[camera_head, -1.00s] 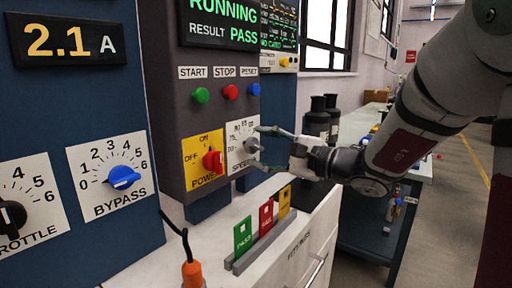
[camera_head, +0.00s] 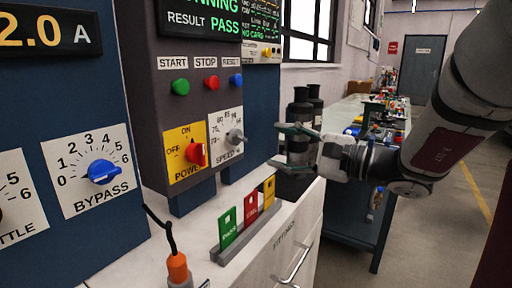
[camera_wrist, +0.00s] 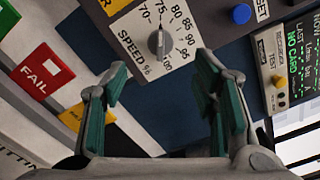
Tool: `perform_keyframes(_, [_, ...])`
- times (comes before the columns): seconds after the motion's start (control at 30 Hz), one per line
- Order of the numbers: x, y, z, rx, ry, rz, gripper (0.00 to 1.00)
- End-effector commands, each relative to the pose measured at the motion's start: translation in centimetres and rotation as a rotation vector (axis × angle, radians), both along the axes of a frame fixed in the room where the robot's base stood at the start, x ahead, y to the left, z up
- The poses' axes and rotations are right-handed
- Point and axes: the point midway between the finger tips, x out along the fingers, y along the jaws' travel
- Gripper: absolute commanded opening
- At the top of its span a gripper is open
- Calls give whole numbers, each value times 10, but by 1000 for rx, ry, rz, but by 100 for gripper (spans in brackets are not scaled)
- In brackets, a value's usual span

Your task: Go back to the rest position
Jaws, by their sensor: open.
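My gripper (camera_head: 287,147) is open and empty in the head view, to the right of the speed knob (camera_head: 234,137) and apart from it. In the wrist view both green-padded fingers of my gripper (camera_wrist: 160,88) stand wide apart. The speed knob (camera_wrist: 156,42) shows beyond and between them on its white dial plate. The red power knob (camera_head: 195,153) sits on a yellow plate left of the speed dial. The panel display reads RUNNING, result PASS.
A rack with green (camera_head: 228,229), red (camera_head: 251,208) and yellow (camera_head: 269,192) cards stands on the white cabinet (camera_head: 285,245) below. Dark bottles (camera_head: 299,108) stand behind my gripper. A long bench (camera_head: 355,105) runs to the back right. Open floor (camera_head: 430,220) lies at right.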

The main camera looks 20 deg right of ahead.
Motion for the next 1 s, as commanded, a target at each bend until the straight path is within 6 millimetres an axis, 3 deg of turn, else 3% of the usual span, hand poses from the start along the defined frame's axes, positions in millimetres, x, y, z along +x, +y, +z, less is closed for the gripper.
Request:
perform_keyframes(0.17, [-2,6,0,-9,4,16,54])
perform_keyframes(0.27, [-13,30,-1,-50,19,89,54])
perform_keyframes(0.33, [-31,59,-4,-108,42,185,54])
perform_keyframes(0.5, [-108,138,-28,-353,125,503,54])
perform_keyframes(0.6, [-160,163,-50,-533,176,672,54])
perform_keyframes(0.7, [-209,169,-73,-731,220,818,54])
perform_keyframes(0.8, [-250,159,-95,-943,256,934,54])
perform_keyframes(1.0, [-298,118,-121,-1316,302,1054,54])
